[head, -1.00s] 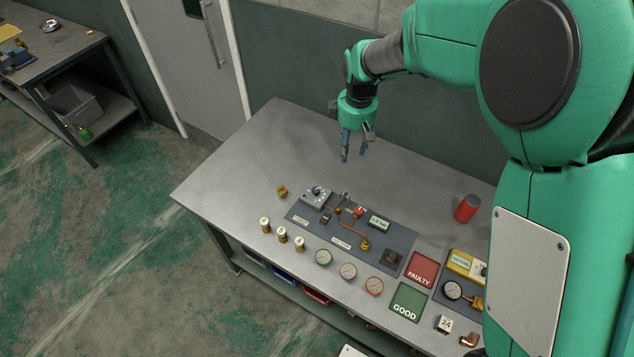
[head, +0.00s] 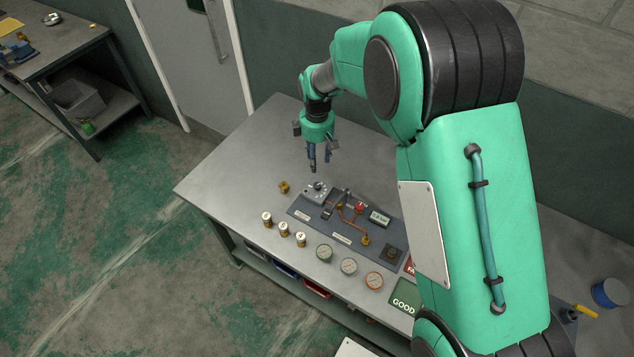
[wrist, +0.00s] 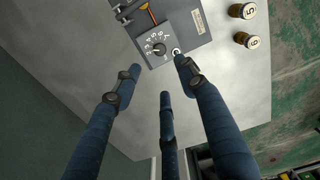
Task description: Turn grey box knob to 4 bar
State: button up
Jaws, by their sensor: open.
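The grey box (head: 318,193) with its dark knob and ring of numbers sits at the upper left end of the dark panel (head: 345,225) on the bench. In the wrist view the knob (wrist: 159,49) shows at the top, with white digits around part of it. My gripper (head: 320,168) is open and empty, above the bench just behind the grey box. In the wrist view its blue fingers (wrist: 159,92) are spread apart, and the right one overlaps the edge of the box. I cannot read the knob's setting. The small display (head: 379,217) on the panel is too small to read.
A brass fitting (head: 284,187) lies left of the box. Several brass canisters (head: 284,229) and round gauges (head: 349,267) stand along the front. A green GOOD mat (head: 405,296) lies at right, partly behind my arm. The bench's back left is clear.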

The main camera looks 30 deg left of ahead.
aim_at(317, 185)
jog(key=shift+f, duration=0.2)
notch_tip(317, 185, down, 13)
jog(key=shift+f, duration=0.2)
dwell(0.4)
grip_shut()
